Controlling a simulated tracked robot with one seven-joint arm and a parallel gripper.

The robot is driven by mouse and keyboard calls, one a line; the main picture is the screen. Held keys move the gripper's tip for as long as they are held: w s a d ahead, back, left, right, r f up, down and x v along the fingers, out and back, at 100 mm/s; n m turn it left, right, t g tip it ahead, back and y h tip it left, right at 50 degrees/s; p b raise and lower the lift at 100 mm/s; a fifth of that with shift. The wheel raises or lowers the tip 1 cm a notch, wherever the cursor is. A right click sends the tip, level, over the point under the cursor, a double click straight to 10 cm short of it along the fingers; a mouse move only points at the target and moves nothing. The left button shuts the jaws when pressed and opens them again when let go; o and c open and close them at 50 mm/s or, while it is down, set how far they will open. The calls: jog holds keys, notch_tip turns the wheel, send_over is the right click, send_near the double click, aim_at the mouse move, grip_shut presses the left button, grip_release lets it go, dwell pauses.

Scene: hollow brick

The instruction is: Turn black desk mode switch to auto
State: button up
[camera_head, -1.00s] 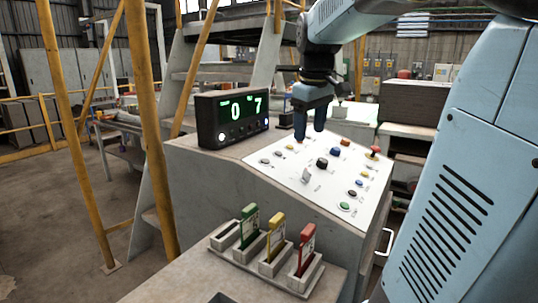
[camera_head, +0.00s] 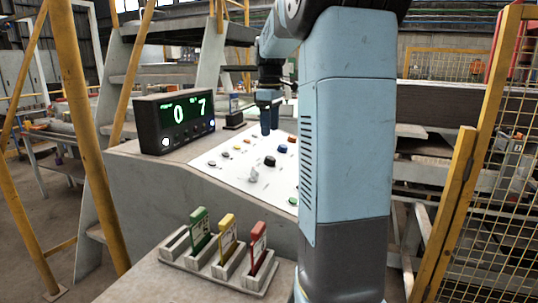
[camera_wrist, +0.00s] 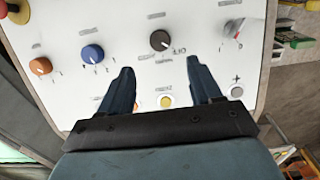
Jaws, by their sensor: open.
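The black mode switch (camera_head: 270,161) is a round dark knob on the white sloped desk panel (camera_head: 215,163). In the wrist view the black switch (camera_wrist: 160,40) lies just beyond the gap between my fingertips, with printed labels around it. My gripper (camera_head: 267,132) points down over the panel in the head view. In the wrist view my gripper (camera_wrist: 160,66) has its two fingers spread, with nothing between them. The fingers look apart from the switch; their exact height above the panel is unclear. The switch's pointer direction is hard to read.
A blue knob (camera_wrist: 92,54), an orange knob (camera_wrist: 40,66), a grey switch (camera_wrist: 233,28) and a yellow button (camera_wrist: 166,101) surround the black switch. Coloured tags sit in a holder (camera_head: 215,268) in front. My arm hides the panel's right side.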

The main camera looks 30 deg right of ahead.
aim_at(269, 157)
notch_tip(269, 157, down, 10)
jog(key=shift+r, duration=0.2)
dwell(0.3)
jog(key=shift+a, duration=0.1)
jog(key=c, duration=1)
